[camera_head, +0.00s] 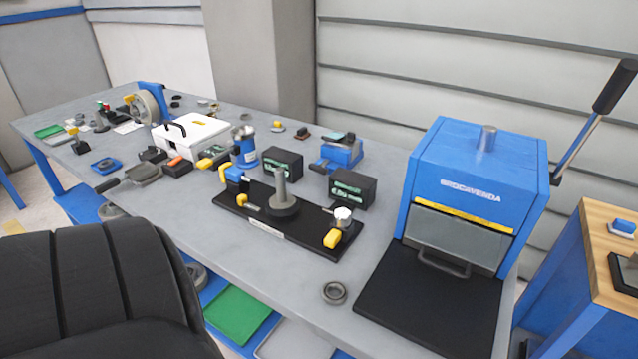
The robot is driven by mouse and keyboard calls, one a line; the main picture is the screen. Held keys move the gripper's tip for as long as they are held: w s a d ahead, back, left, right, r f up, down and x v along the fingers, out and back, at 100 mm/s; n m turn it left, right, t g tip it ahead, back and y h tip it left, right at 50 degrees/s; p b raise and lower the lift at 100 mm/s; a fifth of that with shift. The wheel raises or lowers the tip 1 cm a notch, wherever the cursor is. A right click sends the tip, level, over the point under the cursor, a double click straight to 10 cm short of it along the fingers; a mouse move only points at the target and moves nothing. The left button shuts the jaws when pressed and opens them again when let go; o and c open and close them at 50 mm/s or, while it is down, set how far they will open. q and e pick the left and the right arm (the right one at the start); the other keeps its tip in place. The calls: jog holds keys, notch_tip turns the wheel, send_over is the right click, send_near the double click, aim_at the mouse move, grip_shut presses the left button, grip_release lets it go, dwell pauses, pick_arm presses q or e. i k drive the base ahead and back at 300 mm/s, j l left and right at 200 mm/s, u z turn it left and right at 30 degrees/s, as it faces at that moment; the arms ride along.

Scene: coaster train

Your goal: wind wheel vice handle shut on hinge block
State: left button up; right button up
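Neither of my grippers is in view. A grey wheel (141,108) sits against a blue bracket (153,91) at the far left end of the grey workbench. A small blue vice-like block (342,153) stands near the back edge, right of the middle. I cannot tell which of these is the wheel vice. I cannot make out a winding handle or a hinge block for certain, or whether any jaws are open or shut.
A black fixture plate (300,236) with an upright grey post (282,188) lies mid-bench. A blue press (480,165) with a long lever stands at right. A black ribbed seat back (95,290) blocks the lower left. A grey ring (334,293) lies near the front edge.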

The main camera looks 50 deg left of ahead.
aim_at(320, 169)
jog(key=k+j+z, duration=0.15)
jog(key=j, duration=0.3)
jog(key=k+j+z, duration=0.15)
jog(key=j, duration=0.25)
jog(key=k+j+z, duration=0.15)
jog(key=j, duration=0.3)
jog(key=k+j+z, duration=0.15)
jog(key=j, duration=0.25)
